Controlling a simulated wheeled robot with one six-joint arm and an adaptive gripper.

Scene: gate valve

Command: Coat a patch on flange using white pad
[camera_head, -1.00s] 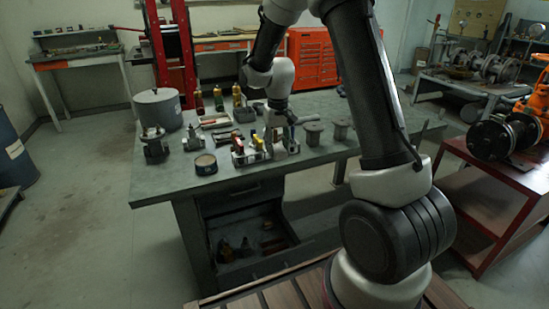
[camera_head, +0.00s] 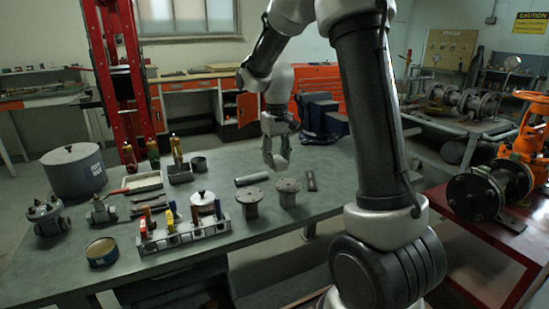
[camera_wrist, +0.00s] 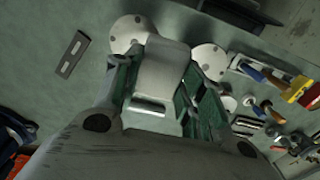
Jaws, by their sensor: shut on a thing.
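My gripper (camera_head: 276,157) hangs above the bench, behind two flanged spools. In the wrist view, my gripper (camera_wrist: 158,98) is shut on a pale block, which looks like the white pad (camera_wrist: 162,72). Its underside is hidden. The two grey spools, left (camera_head: 249,200) and right (camera_head: 287,190), stand upright on the bench with round bolt-holed flanges on top. In the wrist view, one flange (camera_wrist: 126,32) is partly behind the pad and another (camera_wrist: 208,58) is to its right. The orange valve (camera_head: 530,140) on the red table has a dark flange (camera_head: 473,198) facing left.
The bench (camera_head: 215,262) holds a rack of coloured-handled tools (camera_head: 182,236), a round tin (camera_head: 101,252), a large grey pot (camera_head: 74,171), bottles and a grey cylinder (camera_head: 251,179) near the gripper. A blue vise (camera_head: 318,117) stands behind.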

